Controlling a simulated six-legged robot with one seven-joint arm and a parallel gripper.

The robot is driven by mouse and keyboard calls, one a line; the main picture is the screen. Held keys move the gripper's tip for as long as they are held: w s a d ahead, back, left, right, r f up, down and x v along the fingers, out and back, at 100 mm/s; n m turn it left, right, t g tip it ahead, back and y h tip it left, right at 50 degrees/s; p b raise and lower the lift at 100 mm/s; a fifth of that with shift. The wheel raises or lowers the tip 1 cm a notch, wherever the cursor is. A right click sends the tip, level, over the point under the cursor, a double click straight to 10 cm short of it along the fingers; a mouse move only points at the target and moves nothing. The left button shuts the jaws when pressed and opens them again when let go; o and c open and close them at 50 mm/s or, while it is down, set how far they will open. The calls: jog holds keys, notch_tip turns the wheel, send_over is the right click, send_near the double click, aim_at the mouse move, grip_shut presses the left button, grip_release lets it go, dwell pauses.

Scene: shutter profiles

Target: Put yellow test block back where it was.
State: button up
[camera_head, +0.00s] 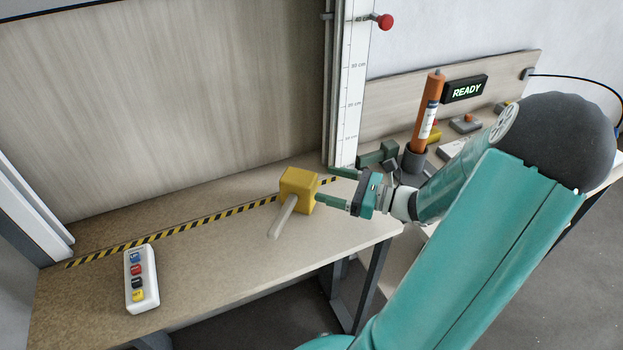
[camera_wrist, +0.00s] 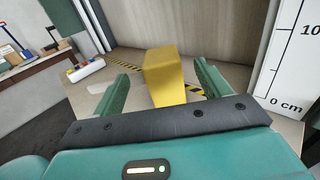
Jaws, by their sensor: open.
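In the wrist view the yellow block (camera_wrist: 164,77) shows ahead, between the two green fingers (camera_wrist: 160,88), with gaps on both sides. I cannot tell whether either finger touches it.
A white button box (camera_head: 141,279) lies on the bench at the left. The vertical scale post (camera_head: 350,100) rises close behind my gripper. The bench between button box and block is clear.

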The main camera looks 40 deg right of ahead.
jog(key=shift+v, duration=1.7)
